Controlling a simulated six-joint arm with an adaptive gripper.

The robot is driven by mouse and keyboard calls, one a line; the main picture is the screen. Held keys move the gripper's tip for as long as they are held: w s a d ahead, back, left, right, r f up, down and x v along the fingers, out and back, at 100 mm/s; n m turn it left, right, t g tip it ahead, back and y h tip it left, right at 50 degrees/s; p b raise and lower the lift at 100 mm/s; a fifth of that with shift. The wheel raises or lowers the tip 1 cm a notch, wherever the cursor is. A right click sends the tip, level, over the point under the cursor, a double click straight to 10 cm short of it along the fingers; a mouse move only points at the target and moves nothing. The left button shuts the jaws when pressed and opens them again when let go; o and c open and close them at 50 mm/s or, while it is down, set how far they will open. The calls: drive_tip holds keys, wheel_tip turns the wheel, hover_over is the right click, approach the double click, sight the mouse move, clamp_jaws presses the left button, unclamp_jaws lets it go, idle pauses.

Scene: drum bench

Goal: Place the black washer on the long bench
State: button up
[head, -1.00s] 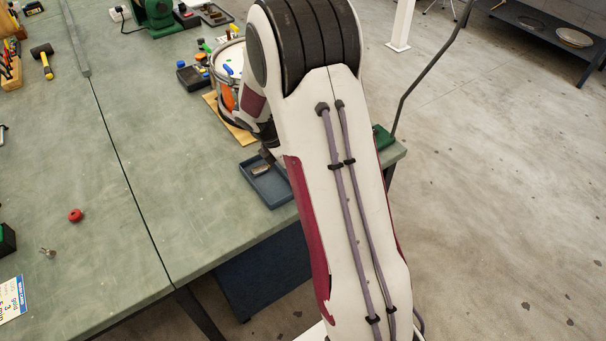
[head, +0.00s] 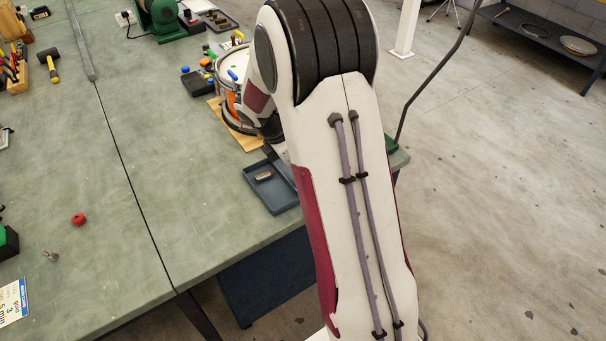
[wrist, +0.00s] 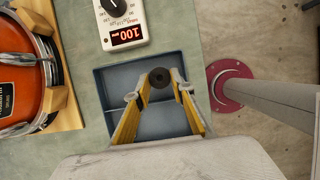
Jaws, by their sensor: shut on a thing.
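The black washer (wrist: 160,85) is a small dark ring with a hole, held between the yellow fingertips of my gripper (wrist: 160,77) in the wrist view. My gripper is shut on it, above the blue tray (wrist: 107,98). In the head view the blue tray (head: 284,199) sits near the front right edge of the green bench (head: 190,190), and my arm hides most of the gripper and the washer. A small light piece (head: 263,175) shows in the tray. A dark seam crosses the bench top.
A drum (head: 232,75) on a wooden board stands behind the tray; it also shows in the wrist view (wrist: 18,90). A white meter (wrist: 123,22) borders the tray. A red knob (head: 78,219) and a card (head: 13,302) lie at left. The middle of the bench is clear.

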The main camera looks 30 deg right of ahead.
drive_tip(key=shift+r, duration=3.6)
drive_tip(key=shift+a, duration=0.1)
drive_tip(key=w+a+n+t+y, duration=0.1)
drive_tip(key=w+a+n, duration=0.2)
drive_tip(key=a, duration=1.4)
drive_tip(key=w+a+n+t+y, duration=0.2)
drive_tip(key=a+n, duration=0.7)
drive_tip(key=a, duration=0.8)
drive_tip(key=w+a+n+t+y, duration=0.1)
drive_tip(key=w+a+n, duration=0.3)
drive_tip(key=a, duration=1.3)
drive_tip(key=shift+w+n+t+y, duration=0.2)
drive_tip(key=shift+n+t+y, duration=0.1)
drive_tip(key=shift+n, duration=0.7)
drive_tip(key=shift+f, duration=0.15)
drive_tip(key=shift+f, duration=3.1)
drive_tip(key=shift+f, duration=1.85)
